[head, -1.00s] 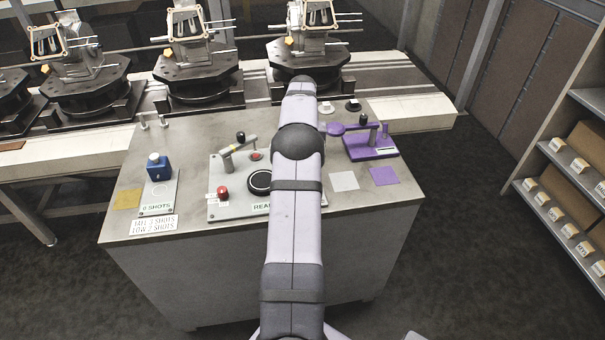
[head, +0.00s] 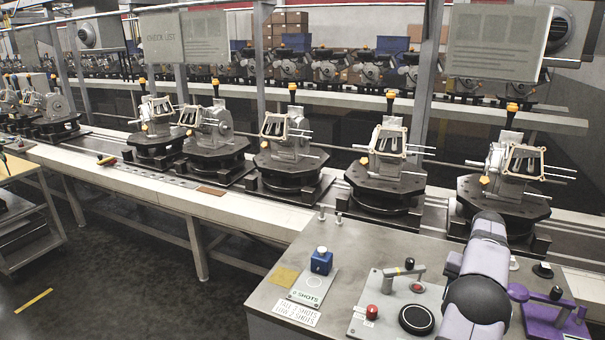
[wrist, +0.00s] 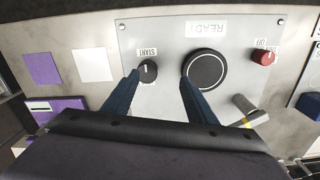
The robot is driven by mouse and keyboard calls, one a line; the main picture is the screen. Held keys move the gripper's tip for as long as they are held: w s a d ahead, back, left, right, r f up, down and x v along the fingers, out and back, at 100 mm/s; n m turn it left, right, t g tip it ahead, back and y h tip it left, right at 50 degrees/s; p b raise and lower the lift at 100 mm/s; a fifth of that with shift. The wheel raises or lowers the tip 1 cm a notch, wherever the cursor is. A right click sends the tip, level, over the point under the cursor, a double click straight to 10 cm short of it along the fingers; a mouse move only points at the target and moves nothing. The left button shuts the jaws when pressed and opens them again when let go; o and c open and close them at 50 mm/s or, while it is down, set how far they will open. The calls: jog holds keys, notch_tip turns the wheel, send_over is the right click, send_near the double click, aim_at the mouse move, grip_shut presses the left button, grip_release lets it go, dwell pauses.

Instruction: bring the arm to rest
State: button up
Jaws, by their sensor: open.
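My gripper (wrist: 160,95) is open and empty in the wrist view. Its two blue fingers are spread above the control panel (wrist: 172,35). The left fingertip is by the START knob (wrist: 148,70) in the picture, and the right one overlaps the edge of the large black round button (wrist: 205,69). I cannot tell the gap between the fingertips and the panel. In the head view my arm reaches over the right part of the bench, and the gripper itself is hidden.
A red knob (head: 372,312), a lever (head: 402,270), a blue block (head: 321,261) and a purple fixture (head: 545,318) stand on the grey bench (head: 262,300). Behind it the conveyor (head: 240,213) carries several metal housings on black turntables. A tool cart (head: 35,215) stands at the left.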

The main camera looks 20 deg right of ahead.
jog(key=w+a+r+n, duration=0.1)
jog(key=w+a+n, duration=0.15)
jog(key=a, duration=1.15)
jog(key=w+a+r+n, duration=0.1)
jog(key=w+a+n, duration=0.15)
jog(key=a, duration=1.15)
jog(key=s+a+f+n, duration=0.2)
jog(key=s+a+n, duration=0.1)
jog(key=s+a, duration=0.5)
jog(key=s+a+f+n, duration=0.2)
jog(key=s+a+n, duration=0.1)
jog(key=s+a, duration=0.5)
jog(key=shift+a, duration=0.8)
